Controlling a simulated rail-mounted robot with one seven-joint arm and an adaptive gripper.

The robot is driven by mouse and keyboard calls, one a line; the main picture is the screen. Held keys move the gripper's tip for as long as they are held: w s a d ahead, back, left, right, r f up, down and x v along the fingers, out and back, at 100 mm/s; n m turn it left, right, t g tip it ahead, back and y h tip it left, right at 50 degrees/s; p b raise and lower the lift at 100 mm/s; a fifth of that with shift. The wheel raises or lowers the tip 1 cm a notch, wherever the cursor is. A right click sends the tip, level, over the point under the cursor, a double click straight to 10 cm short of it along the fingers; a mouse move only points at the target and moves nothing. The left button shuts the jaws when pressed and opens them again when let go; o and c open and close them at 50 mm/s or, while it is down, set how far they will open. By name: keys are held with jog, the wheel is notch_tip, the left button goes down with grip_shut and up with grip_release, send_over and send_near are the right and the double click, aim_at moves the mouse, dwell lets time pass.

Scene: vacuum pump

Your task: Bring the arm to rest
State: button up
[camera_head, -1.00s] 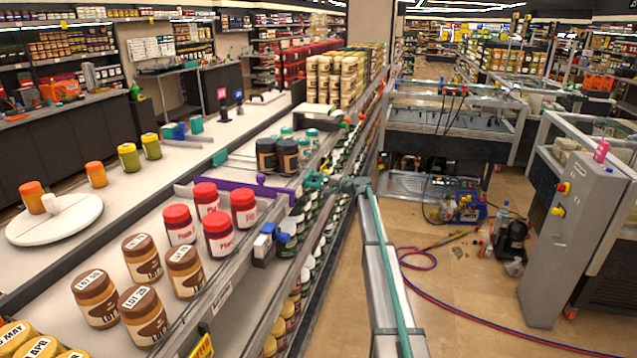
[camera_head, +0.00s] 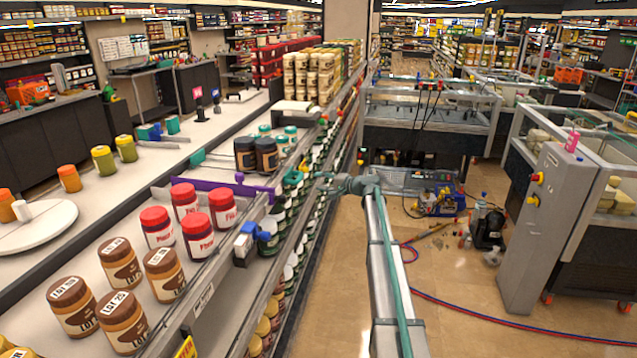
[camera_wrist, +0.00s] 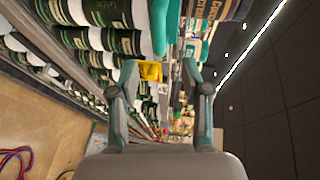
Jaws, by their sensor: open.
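My gripper (camera_head: 298,182) is at the end of my arm, level with the edge of the long shelf (camera_head: 222,268), beside the dark jars (camera_head: 256,154) and the purple divider (camera_head: 217,188). Its fingers look small in the head view. In the wrist view my gripper (camera_wrist: 160,78) has its two grey-green fingers spread apart with nothing held between them. Whether a finger touches the shelf edge cannot be told. My arm reaches forward from the bottom of the head view, then bends left.
Red-lidded jars (camera_head: 195,218) and brown-lidded jars (camera_head: 120,285) stand on the shelf. Green-labelled jars (camera_wrist: 105,12) fill the rows near the gripper. Right of my arm are open floor, a blue pump unit (camera_head: 440,200), red and blue hoses (camera_head: 500,325) and a grey cabinet (camera_head: 548,230).

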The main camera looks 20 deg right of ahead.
jog(key=shift+f, duration=0.1)
jog(key=s+a+f+n+g+h, duration=0.15)
jog(key=s+a+f+g, duration=0.3)
jog(key=s+f, duration=0.75)
jog(key=s+a+f+n+g+h, duration=0.1)
jog(key=s+a+f+n+g, duration=0.15)
jog(key=s+a+f, duration=0.65)
jog(key=s+a+f+n+g+h, duration=0.15)
jog(key=s+f+g, duration=0.25)
jog(key=s+f, duration=1.1)
jog(key=s+a+f+n+g+h, duration=0.1)
jog(key=s+a+f+g, duration=0.2)
jog(key=s, duration=1.3)
jog(key=s+a+f+n+g+h, duration=0.2)
jog(key=s+f, duration=0.4)
jog(key=s, duration=1)
jog(key=s+a+f+n+g+h, duration=0.2)
jog(key=s+a+f+g, duration=0.2)
jog(key=s, duration=1.2)
jog(key=shift+a+f, duration=0.45)
jog(key=shift+a, duration=0.15)
jog(key=shift+w, duration=0.1)
